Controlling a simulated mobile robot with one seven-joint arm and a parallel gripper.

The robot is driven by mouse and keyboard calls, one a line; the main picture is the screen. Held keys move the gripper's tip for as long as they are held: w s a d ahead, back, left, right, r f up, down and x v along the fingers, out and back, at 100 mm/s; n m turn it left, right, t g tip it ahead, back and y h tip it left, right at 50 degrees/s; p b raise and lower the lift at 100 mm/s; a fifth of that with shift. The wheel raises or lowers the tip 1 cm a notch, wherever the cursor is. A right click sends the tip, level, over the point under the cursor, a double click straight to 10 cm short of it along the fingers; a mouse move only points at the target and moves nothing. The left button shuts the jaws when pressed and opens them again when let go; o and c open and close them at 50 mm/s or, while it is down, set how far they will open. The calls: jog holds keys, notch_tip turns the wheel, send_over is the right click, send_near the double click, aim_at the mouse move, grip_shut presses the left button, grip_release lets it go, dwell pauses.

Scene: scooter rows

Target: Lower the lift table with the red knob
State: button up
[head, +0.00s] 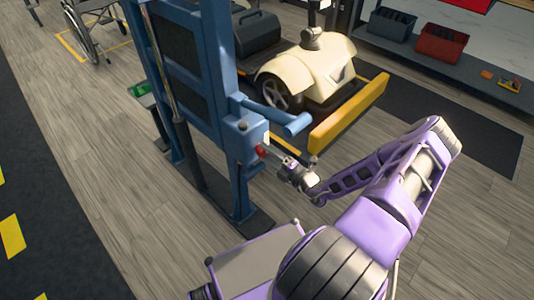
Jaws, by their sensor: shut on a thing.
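The red knob (260,151) sits on the side of a small blue control box (243,134) on the blue lift column (196,75). My gripper (268,153) reaches the knob from the right and its jaws are shut on it. The fingers are small here and partly cover the knob. The lift table (352,110), with a yellow edge, stands behind the column. A cream scooter (308,72) rests on it. The table's height above the floor is hard to judge from this view.
A blue padded bar (297,123) juts from the column just above my gripper. A wheelchair (92,28) stands at the upper left. Red (440,43) and dark (391,24) bins sit on a shelf at the upper right. The wooden floor at lower right is clear.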

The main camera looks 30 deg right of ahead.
jog(key=shift+m, duration=0.3)
jog(key=o, duration=1.4)
jog(key=v, duration=1.7)
jog(key=shift+s+d, duration=0.1)
jog(key=shift+s, duration=0.1)
